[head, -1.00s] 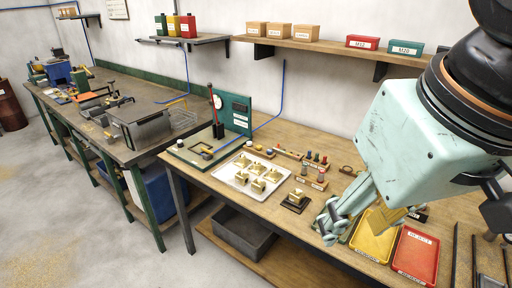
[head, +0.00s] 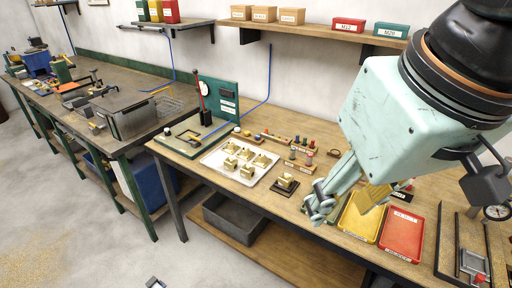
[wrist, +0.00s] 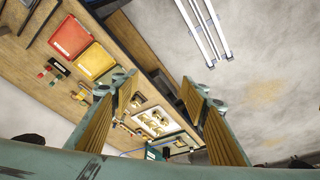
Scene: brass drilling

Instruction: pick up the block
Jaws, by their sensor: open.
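Several brass blocks (head: 247,171) sit on a white tray (head: 207,162) on the wooden bench in the head view. One more brass block (head: 286,181) sits apart on a small dark base (head: 277,188), right of the tray. My gripper (head: 345,203) is open and points down over the bench, to the right of that single block and near the yellow tray. In the wrist view my two fingers (wrist: 163,92) are wide apart with nothing held between them. The white tray with its blocks (wrist: 155,122) shows beyond and between them, some distance away.
A yellow tray (head: 356,225) and a red tray (head: 402,235) lie below and right of my gripper. Pegs in wooden holders (head: 302,165) stand behind the single block. A green gauge stand (head: 222,100) is at the left. A shelf (head: 310,38) with boxes runs above.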

